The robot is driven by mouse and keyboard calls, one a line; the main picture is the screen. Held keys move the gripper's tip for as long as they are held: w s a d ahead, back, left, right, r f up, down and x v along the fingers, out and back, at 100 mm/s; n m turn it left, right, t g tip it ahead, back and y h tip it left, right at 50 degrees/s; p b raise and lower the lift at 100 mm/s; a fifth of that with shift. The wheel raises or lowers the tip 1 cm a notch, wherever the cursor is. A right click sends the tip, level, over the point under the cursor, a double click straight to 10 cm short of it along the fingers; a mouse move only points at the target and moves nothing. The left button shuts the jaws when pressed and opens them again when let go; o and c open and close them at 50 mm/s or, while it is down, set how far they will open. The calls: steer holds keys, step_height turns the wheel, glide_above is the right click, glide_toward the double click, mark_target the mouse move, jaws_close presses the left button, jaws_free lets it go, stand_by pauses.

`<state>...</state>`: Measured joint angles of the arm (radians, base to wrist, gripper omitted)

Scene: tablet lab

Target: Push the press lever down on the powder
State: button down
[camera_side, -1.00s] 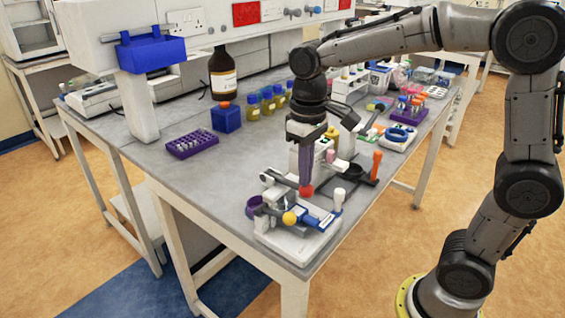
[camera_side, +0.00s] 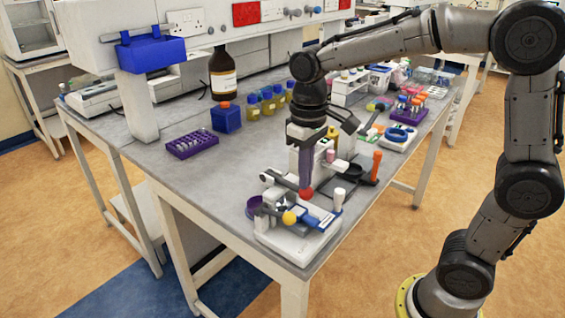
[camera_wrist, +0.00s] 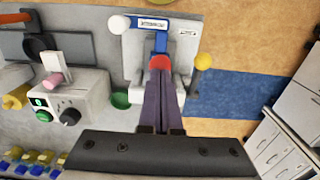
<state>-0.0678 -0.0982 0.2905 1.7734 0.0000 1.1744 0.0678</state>
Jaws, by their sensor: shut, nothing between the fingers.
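A blue labelled part (camera_side: 311,217), a yellow ball (camera_side: 289,217) and a white knob (camera_side: 338,198) sit on the press. I cannot make out the powder.
A white device (camera_wrist: 67,105) with knobs stands close behind the press. A purple ring (camera_side: 253,206) is at the press's left side. A purple tube rack (camera_side: 192,144) and a blue box (camera_side: 226,118) stand farther left. Bare bench lies between them and the press.

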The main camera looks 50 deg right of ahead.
mark_target(297, 186)
steer(key=shift+f, duration=0.1)
stand_by(0.5)
steer(key=shift+w+r, duration=0.15)
steer(key=shift+r, duration=1.45)
steer(key=shift+r, duration=0.15)
steer(key=shift+w+r, duration=0.25)
steer(key=shift+r, duration=0.45)
steer(key=shift+w+r, duration=0.25)
steer(key=shift+r, duration=0.4)
steer(key=shift+w+r, duration=0.3)
steer(key=shift+r, duration=0.45)
